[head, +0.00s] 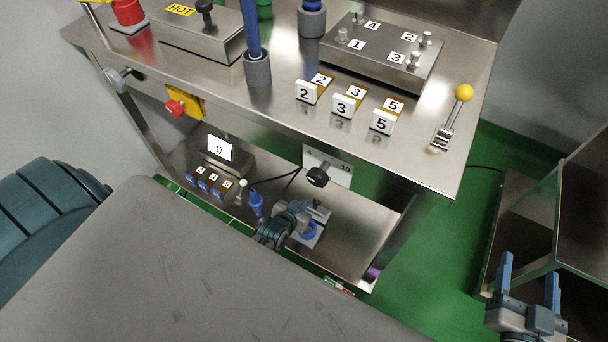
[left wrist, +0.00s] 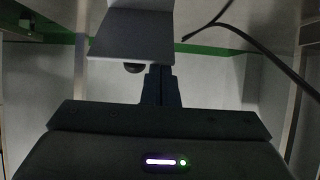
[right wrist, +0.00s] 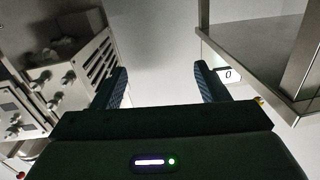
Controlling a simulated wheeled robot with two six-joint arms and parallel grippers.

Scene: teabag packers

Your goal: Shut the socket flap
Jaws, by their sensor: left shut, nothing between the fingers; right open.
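The socket box (head: 322,214), grey with a blue round part (head: 308,229), sits on the lower shelf. My left gripper (head: 297,211) is at its left side, shut and empty, and partly covers it. I cannot tell the flap apart clearly or how far it stands open. In the left wrist view the shut fingertips (left wrist: 160,72) are close beside a pale grey block (left wrist: 130,45) with a dark round part under it; I cannot tell if they touch. My right gripper (head: 529,278) is open and empty, away to the right; its fingers also show in the right wrist view (right wrist: 160,82).
A blue plug (head: 256,203) with a black cable stands left of my left gripper. A display box (head: 220,150) reading 0 is further left. A black knob (head: 317,177) is behind the socket box. The steel tabletop (head: 300,125) overhangs the shelf. A steel cabinet (head: 560,210) is near my right gripper.

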